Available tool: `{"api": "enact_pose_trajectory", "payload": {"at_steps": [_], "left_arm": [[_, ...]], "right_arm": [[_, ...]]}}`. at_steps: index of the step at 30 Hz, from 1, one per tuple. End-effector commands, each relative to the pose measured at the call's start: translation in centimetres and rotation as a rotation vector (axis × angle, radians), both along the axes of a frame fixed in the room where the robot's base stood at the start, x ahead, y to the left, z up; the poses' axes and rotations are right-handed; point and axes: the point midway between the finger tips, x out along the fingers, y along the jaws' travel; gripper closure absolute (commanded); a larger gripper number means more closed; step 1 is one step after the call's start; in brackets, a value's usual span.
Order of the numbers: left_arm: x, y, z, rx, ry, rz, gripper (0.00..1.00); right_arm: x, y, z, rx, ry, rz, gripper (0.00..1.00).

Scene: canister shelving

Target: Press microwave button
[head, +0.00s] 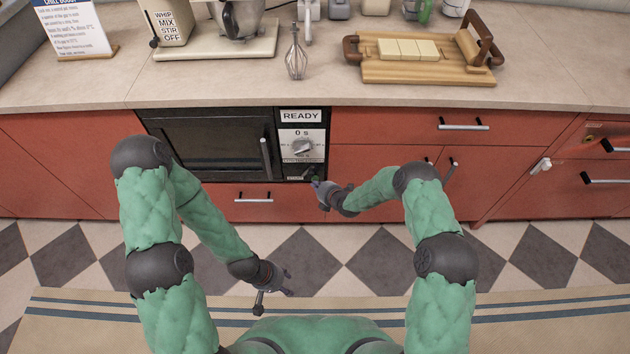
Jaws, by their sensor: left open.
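The black microwave (215,143) is built in under the counter, with its door shut. Its panel at the right has a READY sign (301,116), a dial (302,147) marked "0 s" and a dark lower part where a small green spot (315,177) shows. My right gripper (318,186) is at this lower part, touching or very close to it; its fingers are too small to tell open from shut.
Red drawers (440,126) and cabinets flank the microwave, with a drawer (240,200) below it. On the counter stand a mixer (225,35), a whisk (296,55), a wooden tray (400,72) and a sign (75,28). The tiled floor (375,258) in front is clear.

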Motion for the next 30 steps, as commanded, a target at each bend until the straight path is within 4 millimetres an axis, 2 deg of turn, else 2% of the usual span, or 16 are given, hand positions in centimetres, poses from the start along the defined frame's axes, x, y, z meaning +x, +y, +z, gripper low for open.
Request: {"api": "enact_pose_trajectory", "payload": {"at_steps": [22, 30], "left_arm": [[0.0, 0.0, 0.0, 0.0, 0.0, 0.0, 0.52], [0.0, 0.0, 0.5, 0.0, 0.0, 0.0, 0.52]], "right_arm": [[0.5, 0.0, 0.1, -0.001, -0.002, -0.001, 1.0], [-0.5, 0.0, 0.1, 0.0, 0.001, -0.001, 1.0]]}}
